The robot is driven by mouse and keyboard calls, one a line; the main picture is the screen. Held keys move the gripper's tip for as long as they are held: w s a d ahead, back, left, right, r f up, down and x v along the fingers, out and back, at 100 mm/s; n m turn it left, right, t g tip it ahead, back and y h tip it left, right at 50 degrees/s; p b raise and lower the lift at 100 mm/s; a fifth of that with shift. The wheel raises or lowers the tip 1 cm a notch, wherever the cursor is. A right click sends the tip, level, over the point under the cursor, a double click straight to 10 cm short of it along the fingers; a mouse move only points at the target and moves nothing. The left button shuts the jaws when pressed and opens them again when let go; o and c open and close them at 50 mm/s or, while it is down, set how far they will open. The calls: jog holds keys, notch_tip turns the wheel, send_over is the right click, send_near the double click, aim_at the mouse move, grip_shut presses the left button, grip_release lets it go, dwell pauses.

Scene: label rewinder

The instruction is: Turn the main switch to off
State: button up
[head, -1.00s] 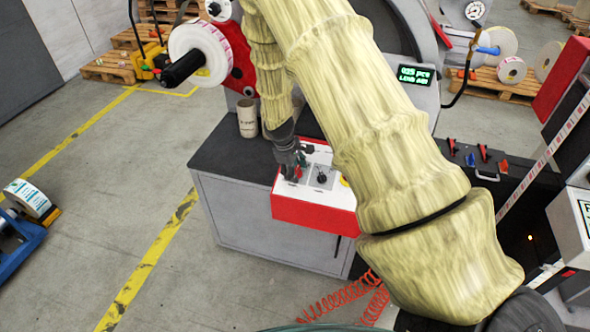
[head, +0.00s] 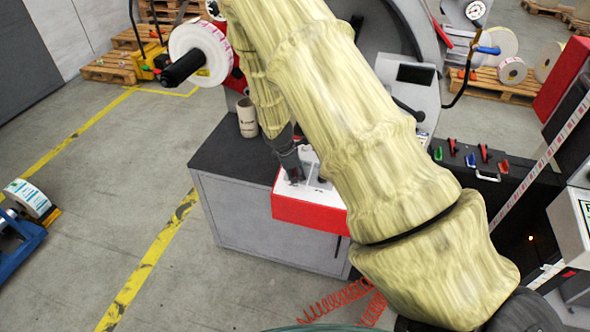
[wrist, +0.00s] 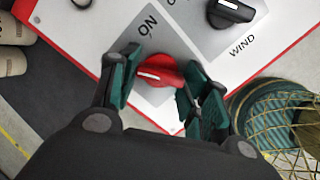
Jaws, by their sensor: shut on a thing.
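The main switch is a red rotary knob (wrist: 165,71) on a grey plate with an "ON" label above it in the wrist view. Its white mark points to the left in that view, away from the "ON" label. My gripper (wrist: 162,82) is shut on the knob, with its teal fingers on either side of it. In the head view my gripper (head: 293,177) reaches down to the red-and-white control box (head: 305,213), and the knob is hidden there.
A black "WIND" selector (wrist: 231,12) sits close to the red knob. The machine's display (head: 416,74) is dark. A cardboard core (head: 247,118) stands on the dark cabinet top (head: 222,155) beside my arm. Open floor lies to the left.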

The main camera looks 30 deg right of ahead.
jog(key=shift+d+r, duration=0.15)
dwell(0.3)
jog(key=o, duration=1)
jog(key=v, duration=1.2)
